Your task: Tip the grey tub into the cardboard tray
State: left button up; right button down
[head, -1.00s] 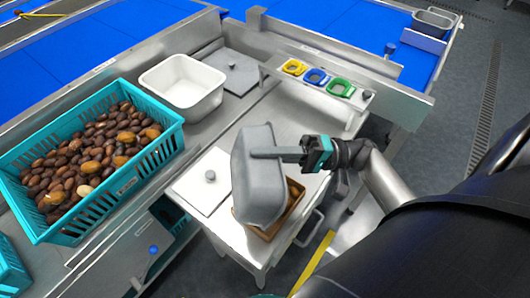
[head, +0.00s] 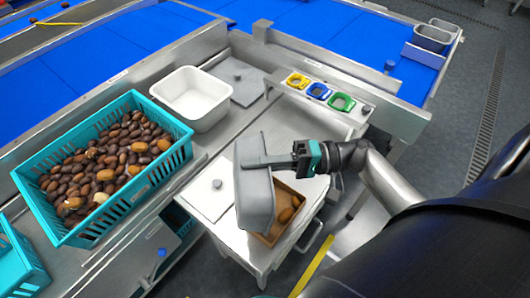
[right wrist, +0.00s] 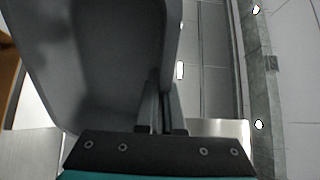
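The grey tub (head: 256,198) is in the air, steeply tilted over the cardboard tray (head: 301,187). My right gripper (head: 272,160) is shut on the tub's wall, its fingers reaching across the tub from the right. The tub (right wrist: 105,50) fills the left of the right wrist view, close to the fingers (right wrist: 160,105). The brown tray lies on the steel stand, partly hidden under the tub. A brown date (head: 286,215) shows in the tray's open part. I cannot see whether anything is still inside the tub. My left gripper is not in view.
Yellow, blue and green rings (head: 319,91) line the back ledge.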

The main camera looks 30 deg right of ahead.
jog(key=shift+w+a+g+h+p, duration=1.7)
jog(key=shift+a+h+p, duration=2.35)
jog(key=shift+p, duration=5.6)
jog(key=w+a+f+g+h+b, duration=0.1)
jog(key=a+f+g+h, duration=0.3)
jog(key=h, duration=0.6)
jog(key=shift+w+f+b, duration=0.35)
jog(key=shift+f+b, duration=0.05)
jog(key=shift+f, duration=0.45)
jog(key=shift+w, duration=0.1)
